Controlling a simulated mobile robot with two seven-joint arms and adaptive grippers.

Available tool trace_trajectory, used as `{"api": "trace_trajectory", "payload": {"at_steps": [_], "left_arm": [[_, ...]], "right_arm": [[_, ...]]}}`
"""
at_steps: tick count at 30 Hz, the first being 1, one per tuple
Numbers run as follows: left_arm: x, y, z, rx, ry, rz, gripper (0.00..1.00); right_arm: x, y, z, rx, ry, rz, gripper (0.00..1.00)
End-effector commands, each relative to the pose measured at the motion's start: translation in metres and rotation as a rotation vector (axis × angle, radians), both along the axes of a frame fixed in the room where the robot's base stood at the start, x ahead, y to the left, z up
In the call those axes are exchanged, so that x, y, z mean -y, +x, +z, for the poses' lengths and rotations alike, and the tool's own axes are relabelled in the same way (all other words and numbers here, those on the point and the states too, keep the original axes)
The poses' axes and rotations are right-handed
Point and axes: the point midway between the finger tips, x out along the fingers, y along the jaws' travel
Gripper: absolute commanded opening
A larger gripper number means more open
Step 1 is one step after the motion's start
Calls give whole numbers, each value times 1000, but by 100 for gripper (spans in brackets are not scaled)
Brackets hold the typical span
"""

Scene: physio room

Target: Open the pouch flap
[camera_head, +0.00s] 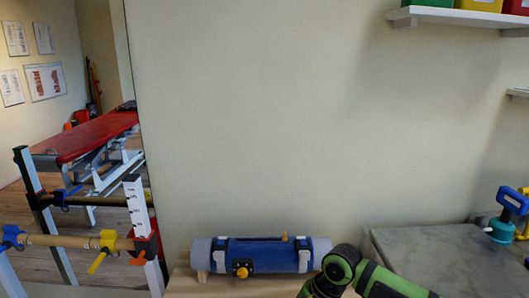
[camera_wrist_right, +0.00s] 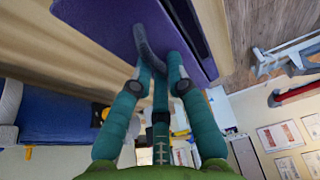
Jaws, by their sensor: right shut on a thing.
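A flat purple panel (camera_wrist_right: 115,22), which looks like the pouch or its flap, shows at the top of the right wrist view. A dark grey strap or tab (camera_wrist_right: 147,45) lies across it. My right gripper (camera_wrist_right: 160,72) has its teal fingers closed together at the lower end of this grey tab, shut on it. The panel's far side and the tab's end between the fingers are hidden. In the head view only my green right forearm and wrist show at the lower right; the fingers and the purple panel are out of frame. My left gripper is in neither view.
A rack with bars (camera_head: 75,241) stands left.

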Motion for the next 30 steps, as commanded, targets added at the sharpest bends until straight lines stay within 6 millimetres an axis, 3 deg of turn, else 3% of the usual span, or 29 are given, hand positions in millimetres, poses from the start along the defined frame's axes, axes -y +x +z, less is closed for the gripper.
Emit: {"api": "trace_trajectory", "payload": {"at_steps": [30], "left_arm": [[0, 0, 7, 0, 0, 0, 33]], "right_arm": [[0, 17, 13, 2, 1, -2, 9]]}}
